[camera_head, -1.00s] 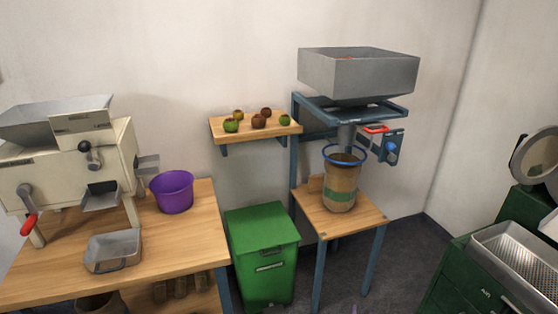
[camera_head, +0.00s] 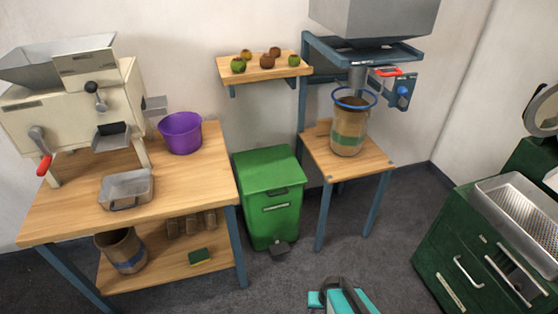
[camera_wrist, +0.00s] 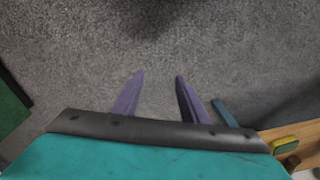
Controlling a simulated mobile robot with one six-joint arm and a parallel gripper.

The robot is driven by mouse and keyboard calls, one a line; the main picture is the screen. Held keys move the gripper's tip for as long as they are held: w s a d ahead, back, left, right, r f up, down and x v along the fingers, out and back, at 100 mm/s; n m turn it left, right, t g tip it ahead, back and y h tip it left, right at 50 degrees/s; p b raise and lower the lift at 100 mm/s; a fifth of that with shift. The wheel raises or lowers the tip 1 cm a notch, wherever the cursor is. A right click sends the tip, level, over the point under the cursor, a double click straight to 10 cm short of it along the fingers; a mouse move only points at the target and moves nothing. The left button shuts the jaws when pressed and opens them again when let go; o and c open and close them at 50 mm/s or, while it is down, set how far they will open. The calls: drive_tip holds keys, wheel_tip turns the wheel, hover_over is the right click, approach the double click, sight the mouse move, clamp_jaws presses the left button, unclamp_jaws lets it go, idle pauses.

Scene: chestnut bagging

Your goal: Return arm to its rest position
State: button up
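My gripper (camera_wrist: 155,95) shows in the wrist view as two purple fingers, spread apart with nothing between them. Bare grey floor lies beyond the fingertips. In the head view only a teal and dark part of my arm shows at the bottom edge; the fingers cannot be made out there.
A green bin (camera_head: 272,200) stands between the wooden workbench (camera_head: 70,205) and the small stand (camera_head: 375,160) holding a bag (camera_head: 348,135) under a hopper (camera_head: 375,15). A green cabinet (camera_head: 450,235) is at right. The floor (camera_head: 400,215) between is clear.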

drive_tip(key=s+d+r+g, duration=0.1)
drive_tip(key=s+g, duration=0.5)
drive_tip(key=s, duration=0.6)
drive_tip(key=shift+s+d+r+h, duration=0.3)
drive_tip(key=shift+s+r, duration=0.1)
drive_tip(key=shift+r, duration=0.45)
drive_tip(key=shift+c, duration=1.1)
